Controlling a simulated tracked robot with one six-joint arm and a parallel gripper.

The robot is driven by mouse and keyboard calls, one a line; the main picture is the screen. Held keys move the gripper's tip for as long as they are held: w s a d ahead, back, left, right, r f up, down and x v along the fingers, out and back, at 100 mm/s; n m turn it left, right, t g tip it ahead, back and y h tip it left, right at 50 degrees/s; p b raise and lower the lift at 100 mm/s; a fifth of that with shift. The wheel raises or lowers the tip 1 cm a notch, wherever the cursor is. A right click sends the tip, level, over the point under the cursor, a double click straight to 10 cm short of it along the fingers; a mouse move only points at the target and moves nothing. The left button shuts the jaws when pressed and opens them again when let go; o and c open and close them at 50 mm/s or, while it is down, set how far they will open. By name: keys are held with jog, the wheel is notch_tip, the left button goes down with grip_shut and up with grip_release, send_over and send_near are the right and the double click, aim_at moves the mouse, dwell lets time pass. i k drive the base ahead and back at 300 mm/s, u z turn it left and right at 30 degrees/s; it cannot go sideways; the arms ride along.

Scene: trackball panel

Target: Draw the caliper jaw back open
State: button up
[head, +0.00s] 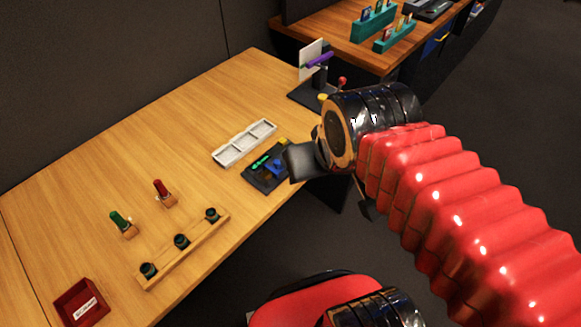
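A small dark panel (256,181) lies near the table's right edge. It carries a green bar (260,163), a blue block (277,167) and a small yellow piece. This may be the caliper, but the view is too small to make out a jaw or its opening. My gripper (303,161) is at the end of my red-sleeved arm, just right of the panel. A flat dark grey part of it overlaps the panel's right side in the picture. I cannot tell whether they touch. Its fingertips are not clear.
A white compartment tray (243,143) lies behind the panel. A stand with a purple arm (319,60) is at the far end. Red (160,187) and green (119,219) handled pieces, a wooden rack (185,250) and a red box (80,301) are left. Bare table lies between.

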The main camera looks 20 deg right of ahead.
aim_at(277, 168)
jog(key=u, duration=0.8)
jog(key=i, duration=0.4)
jog(key=u, duration=0.15)
